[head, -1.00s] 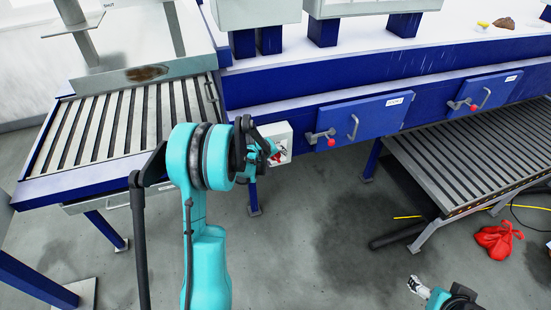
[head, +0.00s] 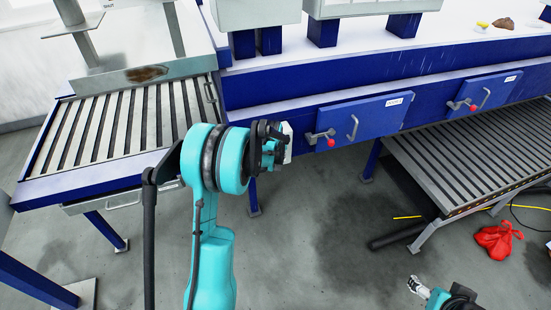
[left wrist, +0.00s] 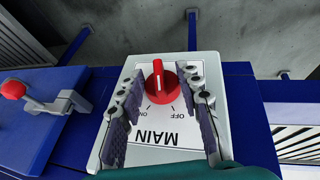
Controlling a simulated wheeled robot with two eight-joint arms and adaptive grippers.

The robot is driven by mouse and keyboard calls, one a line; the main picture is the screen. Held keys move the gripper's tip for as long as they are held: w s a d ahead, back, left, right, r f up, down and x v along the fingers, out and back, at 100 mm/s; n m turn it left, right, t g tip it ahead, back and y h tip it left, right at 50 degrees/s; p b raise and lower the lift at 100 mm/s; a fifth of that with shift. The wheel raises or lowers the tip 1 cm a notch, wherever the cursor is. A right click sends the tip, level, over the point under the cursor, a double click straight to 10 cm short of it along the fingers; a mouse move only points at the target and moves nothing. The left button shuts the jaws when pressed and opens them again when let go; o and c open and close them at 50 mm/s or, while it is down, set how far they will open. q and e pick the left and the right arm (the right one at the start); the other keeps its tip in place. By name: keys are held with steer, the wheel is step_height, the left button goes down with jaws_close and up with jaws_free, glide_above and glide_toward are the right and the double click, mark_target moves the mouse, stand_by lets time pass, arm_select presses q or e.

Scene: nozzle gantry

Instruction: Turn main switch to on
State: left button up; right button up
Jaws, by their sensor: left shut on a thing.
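The main switch is a red rotary knob (left wrist: 158,84) on a white plate (left wrist: 150,155) marked MAIN, with ON and OFF upside down in the left wrist view. ON is at the lower left of the knob, OFF at the lower right. The knob's grip bar stands nearly upright in that view, between the two marks. In the head view my left gripper (head: 274,146) covers most of the switch box (head: 287,140). My right gripper (head: 415,285) is low at the right, empty, with its fingers too small to judge.
Right of the switch box is a blue door (head: 362,118) with a red-tipped latch (head: 322,139). A slatted roller table (head: 120,125) is on the left. A red bag (head: 497,240) lies on the floor at right. Floor below the switch is clear.

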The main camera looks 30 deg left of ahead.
arm_select(q)
steer(key=g+y, duration=0.1)
steer(key=m+g+y+b, duration=0.1)
steer(key=g, duration=0.1)
steer(key=shift+w+d+f+y, duration=0.1)
steer(key=shift+w+d+y, duration=0.1)
steer(key=shift+w+y, duration=0.2)
steer(key=shift+d+m+g+y+b, duration=0.1)
steer(key=shift+m+g+y+b, duration=0.2)
steer(key=shift+g+y+b, duration=0.9)
steer(key=shift+g, duration=0.4)
steer(key=o, duration=1.2)
steer(key=shift+c, duration=0.2)
steer(key=v, duration=1.2)
steer(key=shift+d, duration=0.15)
steer(key=shift+f, duration=0.1)
